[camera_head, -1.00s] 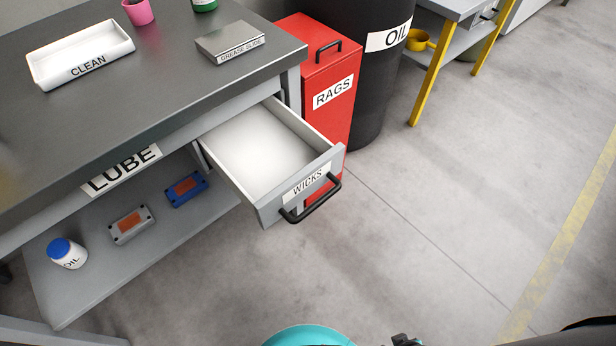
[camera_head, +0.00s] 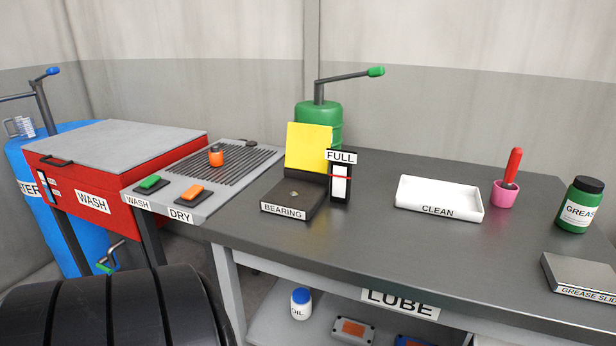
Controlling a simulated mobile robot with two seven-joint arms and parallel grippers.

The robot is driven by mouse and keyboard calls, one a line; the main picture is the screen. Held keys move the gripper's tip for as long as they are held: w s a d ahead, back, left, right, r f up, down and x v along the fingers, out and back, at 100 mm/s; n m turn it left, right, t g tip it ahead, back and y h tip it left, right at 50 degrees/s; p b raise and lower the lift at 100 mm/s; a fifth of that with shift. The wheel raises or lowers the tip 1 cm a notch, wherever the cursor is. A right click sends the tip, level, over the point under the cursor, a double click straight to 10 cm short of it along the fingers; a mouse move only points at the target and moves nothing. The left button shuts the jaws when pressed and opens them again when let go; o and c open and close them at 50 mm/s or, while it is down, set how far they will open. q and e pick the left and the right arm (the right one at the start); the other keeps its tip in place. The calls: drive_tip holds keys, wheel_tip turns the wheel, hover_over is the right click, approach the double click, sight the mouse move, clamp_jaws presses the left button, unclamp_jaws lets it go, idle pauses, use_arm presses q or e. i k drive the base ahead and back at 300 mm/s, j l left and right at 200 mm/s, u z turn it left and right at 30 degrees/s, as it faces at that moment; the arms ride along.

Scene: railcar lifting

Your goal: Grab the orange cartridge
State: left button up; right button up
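A small orange cylinder with a dark band (camera_head: 216,155), which looks like the orange cartridge, stands upright on a dark slatted grille (camera_head: 240,165). The grille is between the red WASH box and the yellow-backed BEARING stand. Nothing touches the cylinder. On the shelf under the bench lies a grey block with an orange top (camera_head: 351,330), partly cut by the frame's lower edge. A blue block with an orange top (camera_head: 412,341) is beside it. Neither of my grippers is in view.
The red WASH box (camera_head: 90,200) stands left of the grille, with a green button (camera_head: 149,182) and an orange button (camera_head: 192,194) in front. The BEARING stand (camera_head: 291,213), CLEAN tray (camera_head: 440,211), pink cup (camera_head: 505,195) and grease jar (camera_head: 579,207) occupy the bench.

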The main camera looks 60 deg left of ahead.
sight(217, 158)
drive_tip(key=u, duration=2.5)
drive_tip(key=i+j, duration=0.35)
drive_tip(key=z, duration=0.05)
